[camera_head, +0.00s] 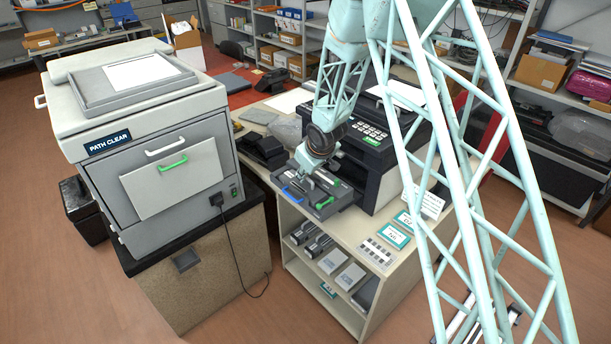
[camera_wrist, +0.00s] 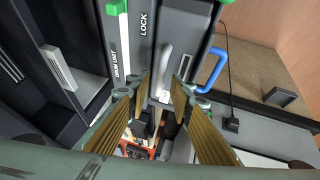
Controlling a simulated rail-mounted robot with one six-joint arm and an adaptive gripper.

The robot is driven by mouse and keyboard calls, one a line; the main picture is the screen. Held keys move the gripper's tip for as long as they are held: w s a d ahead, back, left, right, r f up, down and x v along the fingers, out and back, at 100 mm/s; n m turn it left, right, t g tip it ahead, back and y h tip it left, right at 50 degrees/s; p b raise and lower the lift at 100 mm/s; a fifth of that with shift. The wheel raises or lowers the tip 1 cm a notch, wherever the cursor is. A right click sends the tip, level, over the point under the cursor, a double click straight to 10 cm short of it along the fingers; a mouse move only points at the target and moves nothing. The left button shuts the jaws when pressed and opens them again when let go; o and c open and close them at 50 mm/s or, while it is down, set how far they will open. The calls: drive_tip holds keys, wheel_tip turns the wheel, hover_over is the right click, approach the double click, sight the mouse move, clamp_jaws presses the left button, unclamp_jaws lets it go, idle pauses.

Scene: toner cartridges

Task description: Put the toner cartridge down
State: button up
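My gripper (camera_wrist: 163,84) points down over the pulled-out dark grey tray of the black printer (camera_head: 376,138). In the wrist view its two fingers stand apart, on either side of a light grey handle (camera_wrist: 165,62). A gap shows beside the handle, so the gripper looks open. The handle seems to belong to the toner cartridge, whose body I cannot clearly tell from the tray around it. The tray (camera_head: 322,206) has a blue handle (camera_head: 292,195) and a green lever (camera_head: 325,203). In the head view my wrist hides part of the tray.
A large grey machine (camera_head: 150,130) labelled PATH CLEAR stands at the left. A white-topped shelf unit (camera_head: 350,232) carries the printer. Cards (camera_head: 394,235) lie on its front right, and boxes (camera_head: 350,275) sit on its lower shelf. A black device (camera_head: 262,148) stands left of the tray.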

drive_tip(key=p+v, duration=0.2)
drive_tip(key=v, duration=0.8)
idle(0.8)
drive_tip(key=shift+w, duration=0.1)
drive_tip(key=s+d+r+m+h, duration=0.1)
drive_tip(key=s+d+r+m, duration=0.1)
drive_tip(key=s+d+r, duration=0.5)
drive_tip(key=s+d+r+m+h, duration=0.1)
drive_tip(key=d+r, duration=0.4)
drive_tip(key=r, duration=0.6)
drive_tip(key=s+d+r+m+h, duration=0.1)
drive_tip(key=s+d+r, duration=0.3)
drive_tip(key=s+r, duration=0.15)
drive_tip(key=s+d+r+m, duration=0.1)
drive_tip(key=s+d+r, duration=0.35)
drive_tip(key=s, duration=0.25)
drive_tip(key=s+d+r+m+g, duration=0.15)
drive_tip(key=s+r, duration=0.25)
drive_tip(key=s, duration=0.5)
drive_tip(key=s+d+r+m+t, duration=0.1)
drive_tip(key=s+d+r, duration=0.15)
drive_tip(key=s, duration=0.75)
drive_tip(key=s+r+m+g, duration=0.1)
drive_tip(key=s+m, duration=0.1)
drive_tip(key=s, duration=1.6)
drive_tip(key=shift+s+a+y, duration=0.3)
drive_tip(key=shift+s, duration=0.1)
